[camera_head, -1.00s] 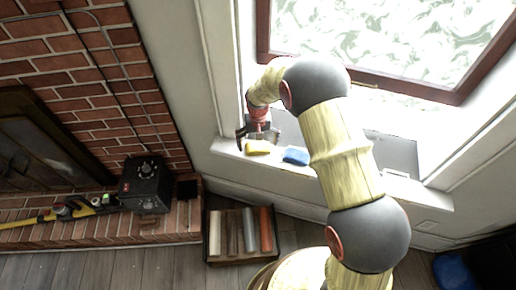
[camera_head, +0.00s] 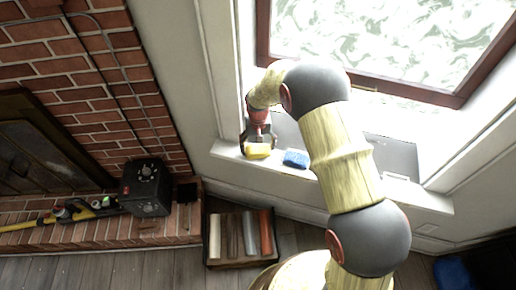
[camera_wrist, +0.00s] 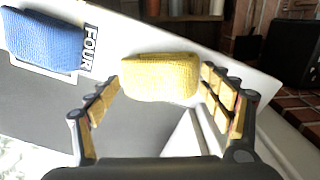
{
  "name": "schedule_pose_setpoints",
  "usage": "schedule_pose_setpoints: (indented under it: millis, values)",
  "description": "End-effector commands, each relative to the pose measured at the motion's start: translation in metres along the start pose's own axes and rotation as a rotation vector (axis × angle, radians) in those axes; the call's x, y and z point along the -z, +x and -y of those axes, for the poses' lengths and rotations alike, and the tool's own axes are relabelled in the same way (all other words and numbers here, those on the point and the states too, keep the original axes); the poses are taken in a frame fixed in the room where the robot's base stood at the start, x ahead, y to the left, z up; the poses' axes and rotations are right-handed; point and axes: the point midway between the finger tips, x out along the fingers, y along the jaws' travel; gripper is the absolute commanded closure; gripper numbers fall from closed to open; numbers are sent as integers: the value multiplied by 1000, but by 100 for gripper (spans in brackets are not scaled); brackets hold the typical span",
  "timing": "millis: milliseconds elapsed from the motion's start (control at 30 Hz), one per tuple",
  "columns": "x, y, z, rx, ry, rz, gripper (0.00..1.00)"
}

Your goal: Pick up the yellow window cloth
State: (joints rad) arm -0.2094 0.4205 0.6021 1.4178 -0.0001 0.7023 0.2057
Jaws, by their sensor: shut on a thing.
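The yellow window cloth (camera_head: 257,152) lies on the white window sill, near its left end. In the wrist view the cloth (camera_wrist: 160,77) is a thick, folded block between my two fingers. My gripper (camera_head: 258,142) is over the sill at the cloth. In the wrist view my gripper (camera_wrist: 162,84) is shut on the cloth, a finger at each side of it. Whether the cloth is clear of the sill cannot be told.
A blue cloth (camera_head: 296,158) lies just right of the yellow one; in the wrist view it (camera_wrist: 45,40) sits by a label reading "FOUR". The window frame (camera_head: 420,93) rises behind. A tray of rolls (camera_head: 233,262) stands on the floor below. A black box (camera_head: 146,186) is on the brick hearth.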

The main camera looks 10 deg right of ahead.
Motion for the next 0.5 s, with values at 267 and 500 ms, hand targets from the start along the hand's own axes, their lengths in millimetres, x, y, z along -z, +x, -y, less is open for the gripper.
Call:
schedule_pose_setpoints:
  millis: [267, 500]
  values:
    - [-2, -37, 0, 1, 0, -3, 45]
    - [-44, -87, 0, 1, -1, -4, 45]
